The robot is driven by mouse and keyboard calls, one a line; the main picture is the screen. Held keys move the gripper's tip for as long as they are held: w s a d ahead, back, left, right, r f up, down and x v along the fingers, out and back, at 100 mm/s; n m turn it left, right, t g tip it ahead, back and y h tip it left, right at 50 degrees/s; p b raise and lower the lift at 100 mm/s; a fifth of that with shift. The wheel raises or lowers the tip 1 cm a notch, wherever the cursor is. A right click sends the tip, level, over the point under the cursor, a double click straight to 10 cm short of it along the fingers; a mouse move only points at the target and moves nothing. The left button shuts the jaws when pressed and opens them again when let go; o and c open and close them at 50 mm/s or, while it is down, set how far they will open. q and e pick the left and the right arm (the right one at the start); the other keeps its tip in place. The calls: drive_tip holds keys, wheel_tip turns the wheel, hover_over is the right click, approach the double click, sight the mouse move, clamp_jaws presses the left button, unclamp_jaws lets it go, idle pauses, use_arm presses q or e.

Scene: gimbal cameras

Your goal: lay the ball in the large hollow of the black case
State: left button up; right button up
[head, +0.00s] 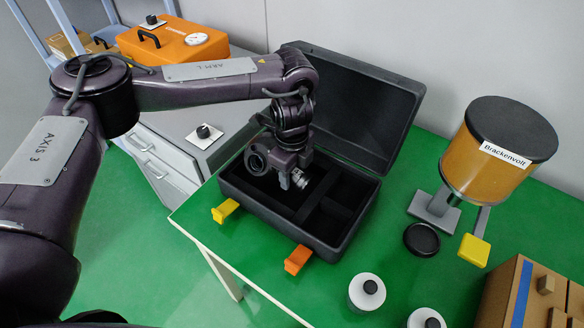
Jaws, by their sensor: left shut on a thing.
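The black case (310,238) lies on the green table with its lid (362,108) open and tilted back. Its inside is dark, with a large hollow (262,187) at the left and smaller compartments (326,222) at the right. My left gripper (296,182) points down over the large hollow, near the divider. It is shut on a small shiny grey thing, which I take for the ball (301,177); the fingers hide most of it. I cannot tell whether it touches the case floor. My right gripper is not in view.
An amber drum (490,160), a black disc (421,239) and white round pieces (367,291) stand to the right. An orange case (172,43) is behind left.

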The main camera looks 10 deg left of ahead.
use_arm(q)
drive_tip(key=shift+f, duration=0.2)
idle(0.4)
drive_tip(key=shift+f+b, duration=0.35)
drive_tip(key=shift+f, duration=0.25)
drive_tip(key=o, duration=1.4)
